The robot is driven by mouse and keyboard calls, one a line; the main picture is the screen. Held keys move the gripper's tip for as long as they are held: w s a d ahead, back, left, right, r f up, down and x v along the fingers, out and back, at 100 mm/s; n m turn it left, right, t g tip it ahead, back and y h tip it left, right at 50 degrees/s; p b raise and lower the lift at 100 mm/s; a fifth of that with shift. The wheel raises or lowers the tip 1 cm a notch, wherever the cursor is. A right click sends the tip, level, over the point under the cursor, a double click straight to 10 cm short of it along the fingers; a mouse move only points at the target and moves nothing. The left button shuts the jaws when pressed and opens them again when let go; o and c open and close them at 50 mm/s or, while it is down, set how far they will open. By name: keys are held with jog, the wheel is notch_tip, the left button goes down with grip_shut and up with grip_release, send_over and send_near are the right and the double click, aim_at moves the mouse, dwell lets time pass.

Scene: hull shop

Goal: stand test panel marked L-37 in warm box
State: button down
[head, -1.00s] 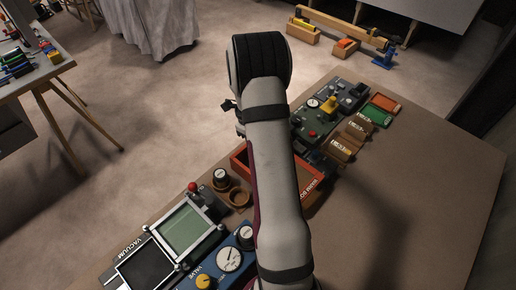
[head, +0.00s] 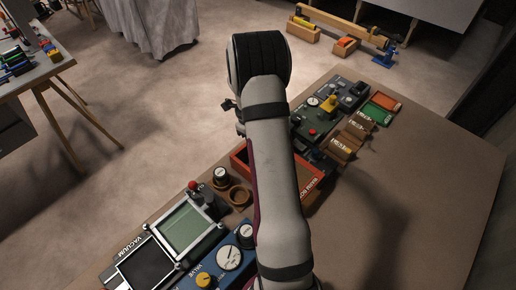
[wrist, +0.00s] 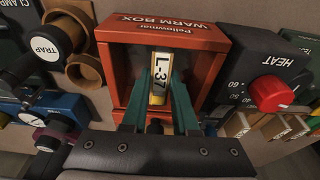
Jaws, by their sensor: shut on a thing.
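The panel marked L-37 (wrist: 159,72) is a narrow pale strip with a yellow edge, seen in the wrist view. My gripper (wrist: 158,92) has its two green fingers shut on it. The red-orange warm box (wrist: 205,38) lies around the panel in that view, its lettered wall at the top. The panel appears upright within the box's opening; its lower end is hidden, so I cannot tell whether it touches the floor. In the head view my arm covers the gripper and panel, and only part of the warm box (head: 313,187) shows.
A HEAT knob unit (wrist: 275,85) stands right of the box. A TRAP knob (wrist: 45,48) and brown ring cups (wrist: 82,70) are on the left. In the head view, small panels in brown holders (head: 345,145) stand beyond the box. The bench's right side (head: 430,190) is clear.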

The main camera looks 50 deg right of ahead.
jog(key=shift+f, duration=0.25)
jog(key=c, duration=0.6)
grip_release()
jog(key=v, duration=1.6)
jog(key=s+a+r+n+t, duration=0.1)
jog(key=a+r+n, duration=0.1)
jog(key=a+n, duration=0.35)
jog(key=s+a+r+n, duration=0.2)
jog(key=a+r+n, duration=0.15)
jog(key=a, duration=0.35)
jog(key=s+a+f+n+t+y, duration=0.1)
jog(key=s+a+f+n, duration=0.2)
jog(key=s+a+n, duration=1.4)
jog(key=n, duration=0.4)
jog(key=shift+s+a+n+y, duration=0.25)
jog(key=shift+n+y, duration=0.05)
jog(key=shift+y, duration=0.1)
